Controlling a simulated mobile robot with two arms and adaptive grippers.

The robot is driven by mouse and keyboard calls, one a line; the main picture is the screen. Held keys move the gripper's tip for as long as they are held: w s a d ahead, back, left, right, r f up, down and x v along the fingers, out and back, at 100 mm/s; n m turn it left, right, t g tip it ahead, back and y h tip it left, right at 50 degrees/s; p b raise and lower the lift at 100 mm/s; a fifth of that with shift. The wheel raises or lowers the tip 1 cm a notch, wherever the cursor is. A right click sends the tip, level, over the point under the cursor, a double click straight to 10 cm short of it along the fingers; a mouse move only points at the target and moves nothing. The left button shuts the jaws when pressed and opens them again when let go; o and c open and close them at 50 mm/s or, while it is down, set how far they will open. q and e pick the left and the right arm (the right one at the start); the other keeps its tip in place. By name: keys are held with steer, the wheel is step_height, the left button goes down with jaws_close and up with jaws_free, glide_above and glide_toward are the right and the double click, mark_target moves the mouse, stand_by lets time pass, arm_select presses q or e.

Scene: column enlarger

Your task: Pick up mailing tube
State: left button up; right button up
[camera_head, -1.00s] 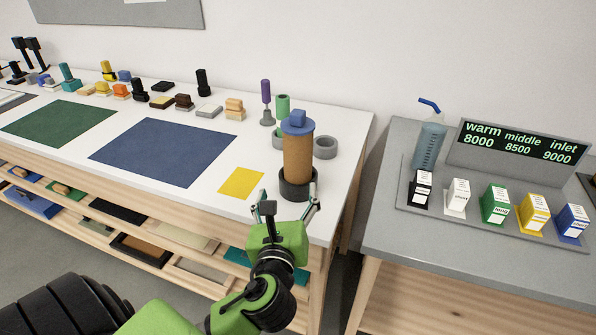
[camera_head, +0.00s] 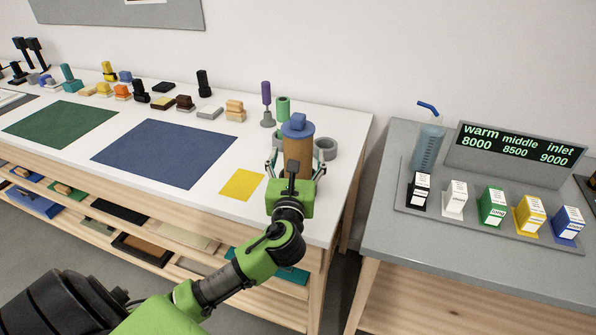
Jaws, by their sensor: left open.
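The mailing tube (camera_head: 298,147) is a brown upright cylinder with a blue cap, near the right end of the white table. In the earlier frame its foot sits in a dark round holder; my gripper now hides its lower part. My left gripper (camera_head: 296,165) is open, with its fingers on either side of the tube's body. Whether the fingers touch the tube cannot be told. My right gripper is not in view.
A grey ring (camera_head: 325,149) stands close to the right of the tube. A green cylinder (camera_head: 283,108) and a purple-handled tool (camera_head: 267,103) stand behind it. A yellow mat (camera_head: 241,184) lies to the left. A grey side table (camera_head: 400,235) stands across a gap.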

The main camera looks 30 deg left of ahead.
arm_select(q)
steer(key=x, duration=0.2)
steer(key=shift+w+a+f, duration=0.1)
steer(key=shift+w+a, duration=0.05)
steer(key=shift+w, duration=0.15)
steer(key=shift+s, duration=0.1)
steer(key=c, duration=1.7)
jaws_close()
